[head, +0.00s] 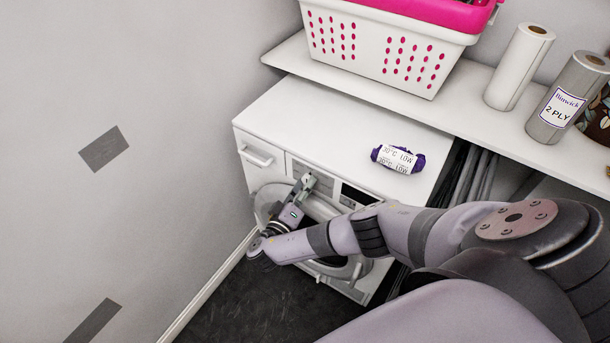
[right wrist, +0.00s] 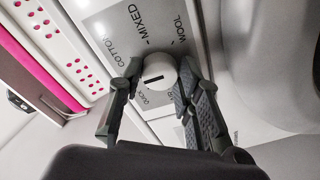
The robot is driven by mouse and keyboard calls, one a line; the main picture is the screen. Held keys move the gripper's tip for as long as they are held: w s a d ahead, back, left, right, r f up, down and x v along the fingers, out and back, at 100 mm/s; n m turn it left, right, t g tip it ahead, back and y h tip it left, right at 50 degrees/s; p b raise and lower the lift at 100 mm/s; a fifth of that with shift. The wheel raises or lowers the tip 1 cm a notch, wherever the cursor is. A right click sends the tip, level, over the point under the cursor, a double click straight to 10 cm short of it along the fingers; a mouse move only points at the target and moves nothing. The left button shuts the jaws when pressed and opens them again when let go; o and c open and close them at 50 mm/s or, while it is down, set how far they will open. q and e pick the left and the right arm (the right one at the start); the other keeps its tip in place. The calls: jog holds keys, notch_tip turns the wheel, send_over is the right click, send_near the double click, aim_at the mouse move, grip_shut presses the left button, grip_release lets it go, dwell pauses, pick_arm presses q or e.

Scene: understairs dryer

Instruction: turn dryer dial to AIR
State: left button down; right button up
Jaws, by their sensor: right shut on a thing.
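The white dryer (head: 310,115) stands under the shelf, with its control panel (head: 310,174) on the front. Its round dial (right wrist: 157,70) shows in the right wrist view, with a short dark mark on its face. COTTON, MIXED and WOOL are printed around it; QUICK and another label below are partly hidden by the fingers. I cannot tell for certain which word the dial points to. My right gripper (right wrist: 155,95) is shut on the dial, one finger at each side. In the head view the right gripper (head: 304,186) covers the dial. My left gripper is out of view.
A purple-and-white labelled roll (head: 398,159) lies on the dryer top. A white and pink basket (head: 385,45) and two paper rolls (head: 519,66) stand on the shelf (head: 470,108). The round dryer door (head: 345,268) is below my arm. A grey wall (head: 110,220) is at left.

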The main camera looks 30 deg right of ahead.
jog(key=shift+c, duration=1.1)
jog(key=shift+n, duration=0.4)
jog(key=shift+r+n+p, duration=0.15)
jog(key=shift+n+p, duration=0.55)
jog(key=shift+n, duration=0.2)
jog(key=n+p, duration=0.1)
jog(key=n, duration=0.2)
jog(key=n+g+p, duration=0.1)
jog(key=n, duration=0.1)
jog(key=shift+r+n+y, duration=0.1)
jog(key=shift+n+y, duration=0.2)
jog(key=shift+n, duration=0.1)
jog(key=n+p, duration=0.1)
jog(key=n, duration=0.3)
jog(key=shift+w+a+g, duration=0.1)
jog(key=shift+g, duration=0.3)
jog(key=shift+n+g+p, duration=0.3)
jog(key=shift+n+p, duration=0.1)
jog(key=shift+n, duration=1.6)
